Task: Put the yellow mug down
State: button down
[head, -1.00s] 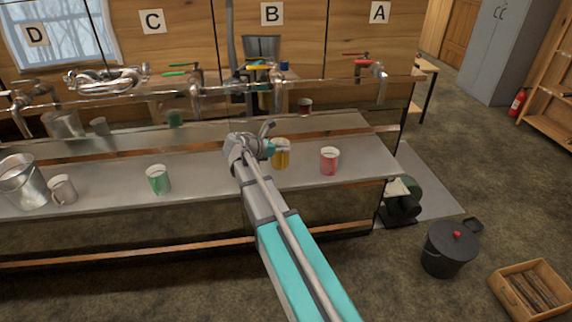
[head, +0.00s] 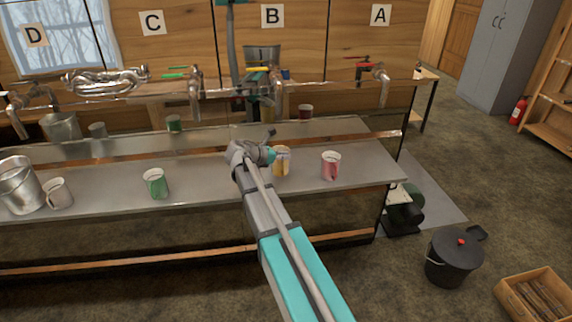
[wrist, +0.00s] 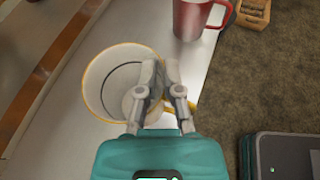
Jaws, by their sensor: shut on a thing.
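The yellow mug (head: 283,162) is upright at the long grey bench (head: 215,181), left of the red mug (head: 331,167). In the wrist view I look down into the yellow mug (wrist: 93,88), with its white inside and yellow rim. My gripper (wrist: 159,75) is shut on it at the handle side, and the fingers hide that part of the rim. In the head view my gripper (head: 272,155) covers the mug's left side. The mug's base seems at the bench top, but I cannot tell whether it touches.
A green mug (head: 155,184), a pale mug (head: 57,193) and a metal bucket (head: 18,187) stand farther left. Taps, including the red-handled one (head: 380,72), hang above the back. Bare bench lies between the green mug and my arm. A black pot (head: 452,262) is on the floor.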

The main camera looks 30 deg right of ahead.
aim_at(279, 162)
jog(key=shift+w+d+f+b, duration=0.1)
jog(key=shift+w+f+b, duration=0.2)
jog(key=shift+f, duration=0.25)
jog(key=shift+s+f+b, duration=0.1)
jog(key=shift+f+b, duration=1.1)
jog(key=shift+f, duration=0.1)
jog(key=c, duration=0.8)
grip_release()
jog(key=shift+r, duration=0.2)
jog(key=p+v, duration=0.4)
jog(key=v, duration=0.8)
jog(key=shift+p, duration=0.3)
jog(key=shift+s+f, duration=0.1)
